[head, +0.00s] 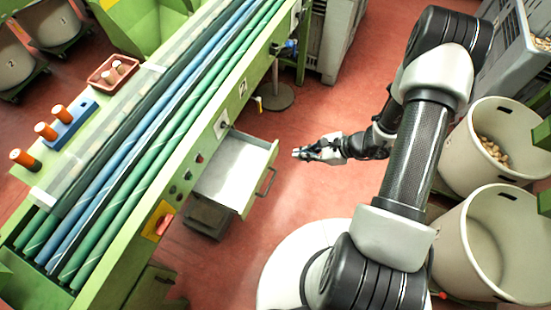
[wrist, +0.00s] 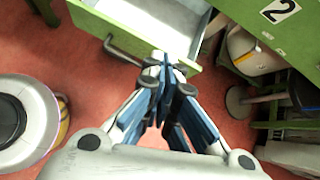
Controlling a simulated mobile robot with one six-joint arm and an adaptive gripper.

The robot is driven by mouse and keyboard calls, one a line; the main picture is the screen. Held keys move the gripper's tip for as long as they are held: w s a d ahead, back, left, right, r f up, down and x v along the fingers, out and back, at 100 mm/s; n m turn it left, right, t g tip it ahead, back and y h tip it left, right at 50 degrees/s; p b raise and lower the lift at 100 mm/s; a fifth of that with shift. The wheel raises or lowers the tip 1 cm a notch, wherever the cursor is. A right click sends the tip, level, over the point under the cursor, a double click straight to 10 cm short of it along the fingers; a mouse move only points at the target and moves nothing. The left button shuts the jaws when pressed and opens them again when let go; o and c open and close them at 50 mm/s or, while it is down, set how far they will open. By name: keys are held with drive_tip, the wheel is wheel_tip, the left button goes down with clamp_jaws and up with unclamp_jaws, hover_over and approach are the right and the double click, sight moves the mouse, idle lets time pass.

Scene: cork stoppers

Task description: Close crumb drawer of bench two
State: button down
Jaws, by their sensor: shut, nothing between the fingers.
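The crumb drawer (head: 228,178) is pulled out from the green bench marked 2 (head: 221,123) in the head view. It has a pale, empty-looking inside and a green front with a bar handle (head: 266,183). My gripper (head: 297,153) is shut and empty, to the right of the drawer front and apart from it in the head view. In the wrist view the drawer (wrist: 150,25) lies beyond my gripper (wrist: 167,66), with its handle (wrist: 128,52) to the left of the fingertips. The fingers overlap part of the drawer front there; contact cannot be told.
Green and blue rollers (head: 150,130) run along the bench top. Beside them are a red tray (head: 113,71) and a blue block (head: 72,125) with orange-topped pieces. Cream bins (head: 455,150) stand at right. A round stand base (head: 272,97) is behind the drawer. Red floor lies open before the drawer.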

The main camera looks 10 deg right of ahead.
wheel_tip(320, 180, down, 7)
drive_tip(key=s+d+m, duration=0.1)
drive_tip(key=s+m, duration=0.1)
drive_tip(key=m, duration=0.1)
drive_tip(key=b, duration=0.3)
approach(267, 167)
wheel_tip(267, 167, down, 4)
drive_tip(key=s, duration=0.1)
drive_tip(key=shift+t+h, duration=0.4)
drive_tip(key=w+a, duration=0.2)
drive_tip(key=a, duration=0.1)
drive_tip(key=shift+w+a+r+b, duration=0.1)
drive_tip(key=shift+w+r+b, duration=0.05)
drive_tip(key=shift+w+b, duration=0.15)
